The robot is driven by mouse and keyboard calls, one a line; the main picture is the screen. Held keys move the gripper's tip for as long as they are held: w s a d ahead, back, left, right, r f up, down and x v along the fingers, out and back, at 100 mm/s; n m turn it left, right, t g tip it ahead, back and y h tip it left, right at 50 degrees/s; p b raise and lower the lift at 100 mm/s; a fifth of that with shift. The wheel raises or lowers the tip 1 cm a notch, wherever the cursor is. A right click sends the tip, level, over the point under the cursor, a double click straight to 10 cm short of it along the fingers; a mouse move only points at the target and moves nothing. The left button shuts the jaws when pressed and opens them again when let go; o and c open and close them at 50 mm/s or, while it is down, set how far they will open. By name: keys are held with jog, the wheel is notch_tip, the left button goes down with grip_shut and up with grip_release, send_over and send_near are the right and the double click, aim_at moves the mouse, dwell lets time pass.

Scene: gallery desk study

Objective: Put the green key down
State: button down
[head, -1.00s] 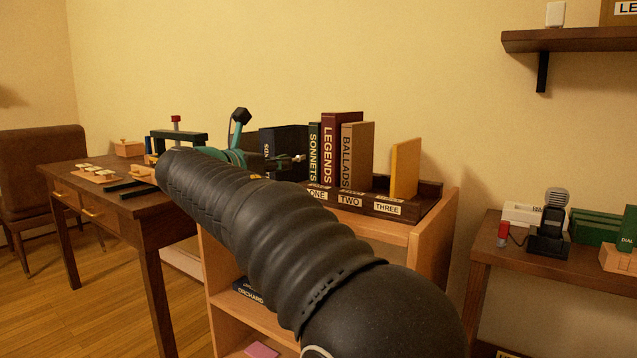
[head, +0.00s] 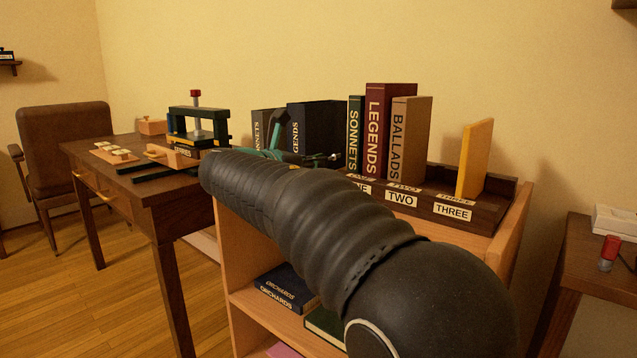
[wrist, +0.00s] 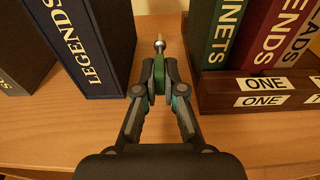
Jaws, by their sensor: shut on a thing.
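My gripper (wrist: 159,92) is shut on the green key (wrist: 159,68) in the wrist view. The key's silver shaft points away from me, past the fingertips; part of its green body is hidden between the fingers. The key is over the light wood bookcase top (wrist: 60,130), between a dark blue LEGENDS case and a dark book rack. I cannot tell if it touches the wood. In the head view my gripper (head: 318,159) is beyond my black arm, left of the SONNETS book, and the key is hard to make out.
The LEGENDS case (wrist: 88,45) stands close on the left. The book rack (wrist: 255,95) with SONNETS (wrist: 218,35) and other volumes stands close on the right. A desk (head: 165,190) with a press (head: 196,120) is further left. Some bare wood lies in front of the rack.

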jog(key=shift+d+f+b, duration=0.1)
jog(key=shift+f+b, duration=0.35)
jog(key=shift+f, duration=1.35)
jog(key=shift+f, duration=0.15)
jog(key=c, duration=1.3)
grip_release()
